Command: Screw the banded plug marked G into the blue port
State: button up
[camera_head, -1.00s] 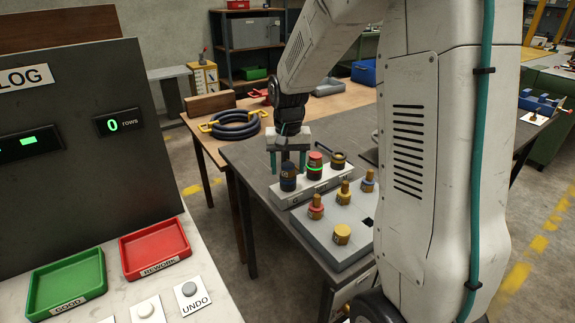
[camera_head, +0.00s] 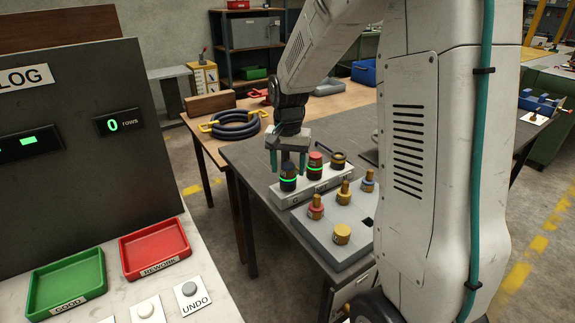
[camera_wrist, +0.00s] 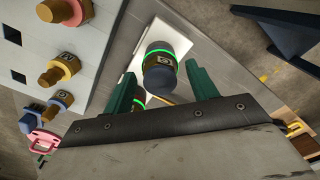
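The blue port (camera_head: 288,185) stands at the left end of a pale block, with a lit green ring and a dark top. In the wrist view a dark blue, round-ended piece (camera_wrist: 160,80) stands upright there with a green ring and a small label; I cannot tell whether it includes the plug marked G. My gripper (camera_head: 287,160) is directly above and around it. Its teal fingers (camera_wrist: 165,85) are open, with a gap on both sides.
A blue hose coil (camera_head: 235,124) lies behind. Green (camera_head: 66,302) and red (camera_head: 154,264) trays are at left.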

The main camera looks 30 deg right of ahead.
aim_at(289, 166)
notch_tip(289, 166, up, 8)
jog(key=shift+f, duration=0.1)
jog(key=shift+s+f+n, duration=0.1)
jog(key=shift+s+n, duration=0.15)
jog(key=shift+n, duration=0.15)
jog(key=s+a+r+n, duration=0.1)
jog(key=s+a+n, duration=0.1)
jog(key=s, duration=0.7)
jog(key=s+a+r+n+t, duration=0.1)
jog(key=s+a+r+n, duration=0.1)
jog(key=s+a, duration=0.3)
jog(key=s+a+r+n, duration=0.2)
jog(key=s+a+n, duration=0.2)
jog(key=s, duration=0.9)
